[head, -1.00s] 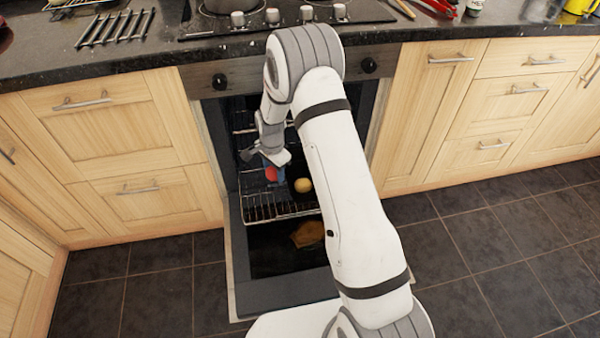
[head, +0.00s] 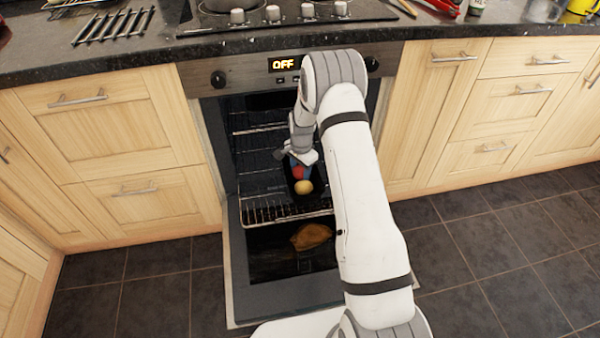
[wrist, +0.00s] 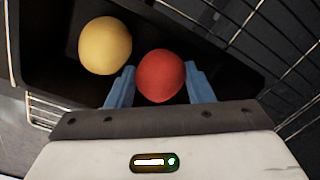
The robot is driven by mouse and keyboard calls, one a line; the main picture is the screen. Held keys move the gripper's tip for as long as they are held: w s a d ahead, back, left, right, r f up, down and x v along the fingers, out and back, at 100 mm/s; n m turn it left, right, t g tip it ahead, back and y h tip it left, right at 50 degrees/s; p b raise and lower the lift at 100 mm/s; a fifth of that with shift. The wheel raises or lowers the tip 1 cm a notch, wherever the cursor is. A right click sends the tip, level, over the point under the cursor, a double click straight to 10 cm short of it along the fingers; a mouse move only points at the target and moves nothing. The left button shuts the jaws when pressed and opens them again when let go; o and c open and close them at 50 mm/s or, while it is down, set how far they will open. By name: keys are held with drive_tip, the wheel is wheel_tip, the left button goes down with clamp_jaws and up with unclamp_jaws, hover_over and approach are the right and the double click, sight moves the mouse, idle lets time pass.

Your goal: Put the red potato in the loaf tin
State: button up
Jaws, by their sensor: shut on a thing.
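The red potato (wrist: 160,76) is between the two blue fingers of my gripper (wrist: 161,84) in the wrist view. It also shows as a small red spot in the head view (head: 298,172). My gripper (head: 298,170) is shut on it, at the dark loaf tin (wrist: 60,72). The tin lies under and around the potato in the wrist view; whether the potato touches its floor I cannot tell. A yellow potato (wrist: 105,45) is in the tin, to the left of the red one. It also shows in the head view (head: 304,187).
The tin is on the pulled-out wire rack (head: 262,212) of the open oven. The oven door (head: 285,290) is folded down, with a brown item (head: 311,236) seen beneath the rack. The rack to the left of the tin is clear. Cupboards flank the oven.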

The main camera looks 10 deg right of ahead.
drive_tip(key=shift+f, duration=0.4)
drive_tip(key=shift+f, duration=0.25)
drive_tip(key=o, duration=0.7)
drive_tip(key=shift+r, duration=0.1)
drive_tip(key=shift+o, duration=0.2)
